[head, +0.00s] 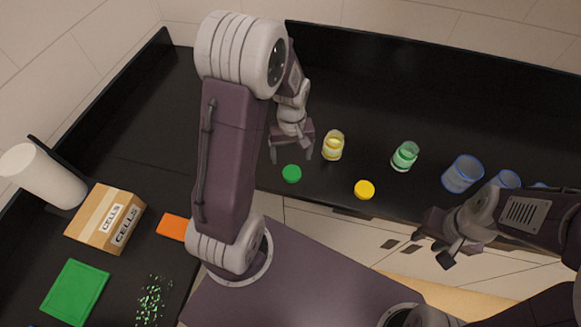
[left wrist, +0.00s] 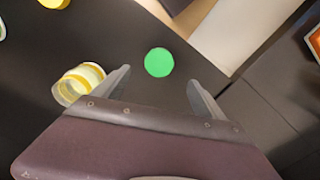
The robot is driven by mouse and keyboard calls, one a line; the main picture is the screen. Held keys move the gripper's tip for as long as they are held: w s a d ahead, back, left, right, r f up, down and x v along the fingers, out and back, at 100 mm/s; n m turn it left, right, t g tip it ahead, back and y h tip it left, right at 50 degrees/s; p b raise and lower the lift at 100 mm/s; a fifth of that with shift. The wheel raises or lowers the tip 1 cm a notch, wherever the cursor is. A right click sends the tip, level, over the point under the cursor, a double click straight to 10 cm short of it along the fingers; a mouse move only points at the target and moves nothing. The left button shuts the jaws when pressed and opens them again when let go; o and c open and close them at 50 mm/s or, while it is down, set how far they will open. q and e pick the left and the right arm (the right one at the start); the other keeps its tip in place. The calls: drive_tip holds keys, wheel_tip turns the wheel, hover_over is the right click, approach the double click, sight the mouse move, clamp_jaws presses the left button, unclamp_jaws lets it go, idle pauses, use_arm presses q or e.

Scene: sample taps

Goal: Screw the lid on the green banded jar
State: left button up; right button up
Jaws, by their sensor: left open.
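The green banded jar (head: 405,156) stands open on the black counter, a clear jar with green in it, right of the yellow jar. A round green lid (head: 292,173) lies flat near the counter's front edge. My left gripper (head: 291,156) is open and empty just above and behind the green lid. In the left wrist view the green lid (left wrist: 158,62) shows ahead, between the two spread fingers, not touched. My right gripper (head: 432,250) is in front of the counter at the right, its fingers apart and empty.
A yellow banded jar (head: 333,146) stands close right of my left gripper; a yellow lid (head: 365,189) lies in front. Several blue-rimmed cups (head: 462,174) stand at the right.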

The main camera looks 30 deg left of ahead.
sight(292, 172)
use_arm(q)
wheel_tip(292, 172, down, 4)
drive_tip(key=shift+a+r, duration=0.1)
drive_tip(key=shift+r, duration=0.05)
idle(0.4)
drive_tip(key=shift+f+p, duration=0.3)
drive_tip(key=shift+f, duration=0.2)
wheel_tip(292, 172, down, 4)
drive_tip(key=shift+w+f+p, duration=0.15)
drive_tip(key=shift+f+p, duration=0.1)
drive_tip(key=shift+p, duration=0.05)
